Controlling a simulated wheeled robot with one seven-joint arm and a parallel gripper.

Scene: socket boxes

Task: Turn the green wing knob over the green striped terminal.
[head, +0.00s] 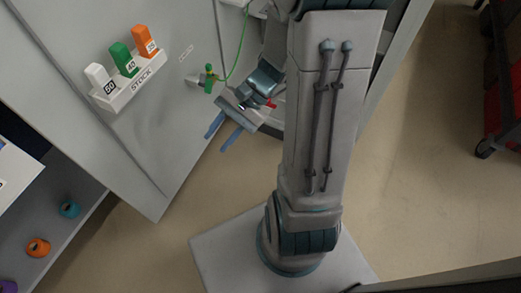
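A green wing knob (209,78) sits on a small grey fitting on the pale cabinet panel, left of the upper arm. A green cable (240,50) runs from near the knob up to a white box (235,3) at the top edge. I cannot make out a green striped terminal. My gripper (218,139) is below and slightly right of the knob in the picture, apart from it. Its two blue fingers are spread, with nothing visible between them, and point down and left. Part of the area right of the knob is hidden by my arm.
A white STOCK rack (143,87) on the panel holds white, green and orange numbered blocks. A shelf (60,215) at lower left holds teal (69,209) and orange (38,248) rings. A red cart (515,95) stands at far right. The floor between is clear.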

